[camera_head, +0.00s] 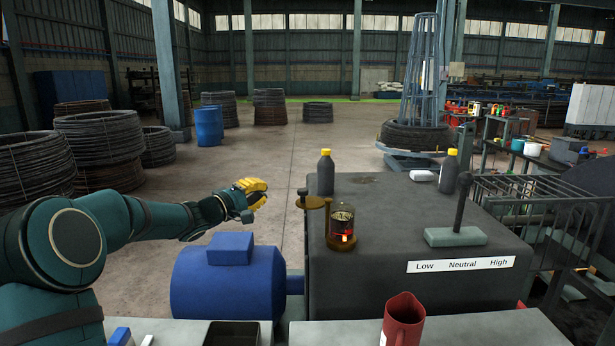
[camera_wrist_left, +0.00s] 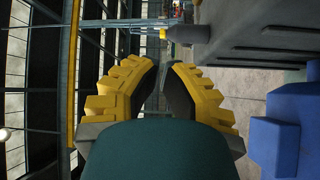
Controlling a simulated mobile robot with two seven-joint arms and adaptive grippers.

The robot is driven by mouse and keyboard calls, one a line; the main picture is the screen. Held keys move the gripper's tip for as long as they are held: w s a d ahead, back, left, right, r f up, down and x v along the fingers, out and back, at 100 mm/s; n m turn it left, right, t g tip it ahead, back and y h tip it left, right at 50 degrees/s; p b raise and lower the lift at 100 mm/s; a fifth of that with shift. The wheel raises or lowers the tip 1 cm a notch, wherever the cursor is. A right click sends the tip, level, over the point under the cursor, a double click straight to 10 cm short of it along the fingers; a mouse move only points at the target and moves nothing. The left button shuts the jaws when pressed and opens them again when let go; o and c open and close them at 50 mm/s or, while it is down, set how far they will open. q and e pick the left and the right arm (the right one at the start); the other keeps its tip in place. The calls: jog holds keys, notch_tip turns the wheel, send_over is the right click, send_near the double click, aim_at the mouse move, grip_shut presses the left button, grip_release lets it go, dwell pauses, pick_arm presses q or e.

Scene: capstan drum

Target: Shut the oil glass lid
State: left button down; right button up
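The oil glass (camera_head: 342,222) is a clear cup of dark red oil on a brass base, on the near left part of the grey machine housing. Its brass lid (camera_head: 314,202) is swung out to the left of the glass, leaving the top uncovered; a dark knob (camera_head: 303,191) stands at its left end. My left gripper (camera_head: 262,191), with yellow fingers, is in the air left of the lid, apart from it. In the left wrist view its fingertips (camera_wrist_left: 165,66) are a little apart with nothing between them. My right gripper is not in view.
The grey housing (camera_head: 400,280) carries two dark bottles with yellow caps (camera_head: 326,172) (camera_head: 448,172) and a lever (camera_head: 459,210) on the right. A blue motor (camera_head: 225,285) sits below my left arm. A red jug (camera_head: 402,320) stands at the front.

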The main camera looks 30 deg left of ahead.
pick_arm(q)
jog(key=w+d+b, duration=0.2)
jog(key=w+d, duration=0.3)
jog(key=w, duration=0.2)
jog(key=shift+w+r, duration=0.2)
jog(key=shift+r, duration=0.1)
dwell(0.4)
jog(key=shift+d, duration=0.1)
jog(key=shift+s+d+n+y+b, duration=0.15)
jog(key=shift+s+n+y+b, duration=0.15)
jog(key=shift+y+b, duration=0.35)
